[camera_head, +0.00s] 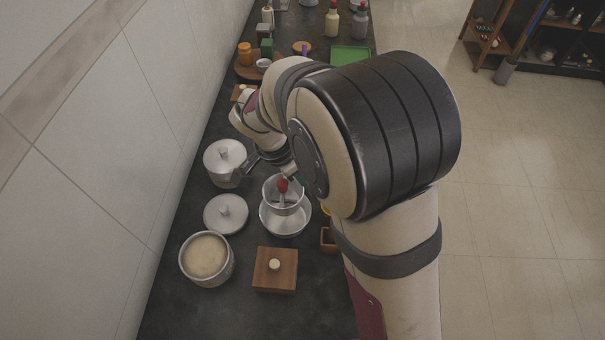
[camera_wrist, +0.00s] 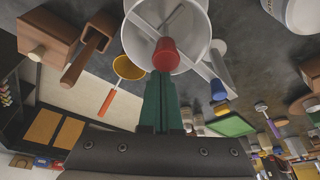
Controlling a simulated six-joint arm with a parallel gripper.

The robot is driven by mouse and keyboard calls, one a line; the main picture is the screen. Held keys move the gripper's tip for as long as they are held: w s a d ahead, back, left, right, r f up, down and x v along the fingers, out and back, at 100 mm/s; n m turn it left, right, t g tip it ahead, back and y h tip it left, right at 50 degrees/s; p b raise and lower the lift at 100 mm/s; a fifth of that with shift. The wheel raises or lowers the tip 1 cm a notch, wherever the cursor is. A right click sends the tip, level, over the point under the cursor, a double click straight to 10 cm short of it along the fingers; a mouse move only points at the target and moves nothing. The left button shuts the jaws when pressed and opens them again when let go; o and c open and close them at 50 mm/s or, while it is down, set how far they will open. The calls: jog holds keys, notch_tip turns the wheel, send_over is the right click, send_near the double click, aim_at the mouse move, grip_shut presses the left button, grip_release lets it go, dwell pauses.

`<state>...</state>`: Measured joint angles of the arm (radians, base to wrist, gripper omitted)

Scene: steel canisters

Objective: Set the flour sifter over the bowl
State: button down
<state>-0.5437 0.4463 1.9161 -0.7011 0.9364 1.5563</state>
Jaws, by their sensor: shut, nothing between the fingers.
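The flour sifter (camera_head: 271,186), a pale metal cup with a red knob (camera_head: 283,185), shows at the rim of the steel bowl (camera_head: 285,223), over its far part. Whether it rests on the bowl or inside it I cannot tell. In the wrist view the sifter's round body (camera_wrist: 197,35) fills the top middle, with bars across its opening. The red knob (camera_wrist: 165,54) stands right before my fingertips. My gripper (camera_wrist: 161,80) has its green fingers together, with nothing between them. In the head view my arm hides most of the gripper.
A lidded pot (camera_head: 224,160), a loose lid (camera_head: 226,213) and a flour-filled canister (camera_head: 207,257) stand left of the bowl, by the wall. A wooden box (camera_head: 275,270) sits nearer. An orange-handled strainer (camera_wrist: 128,68) shows in the wrist view. Bottles and a green tray (camera_head: 350,55) stand farther back.

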jog(key=w+d, duration=0.2)
jog(key=d, duration=0.2)
jog(key=a+v, duration=0.1)
jog(key=v, duration=0.9)
jog(key=s+d+r+n+g+y, duration=0.2)
jog(key=s+d, duration=0.7)
jog(key=s, duration=0.4)
jog(key=s+f+n+y, duration=0.2)
jog(key=s+n, duration=0.1)
jog(key=s, duration=0.7)
jog(key=shift+s+d+y, duration=0.3)
jog(key=shift+d+y, duration=0.05)
jog(key=shift+y, duration=0.05)
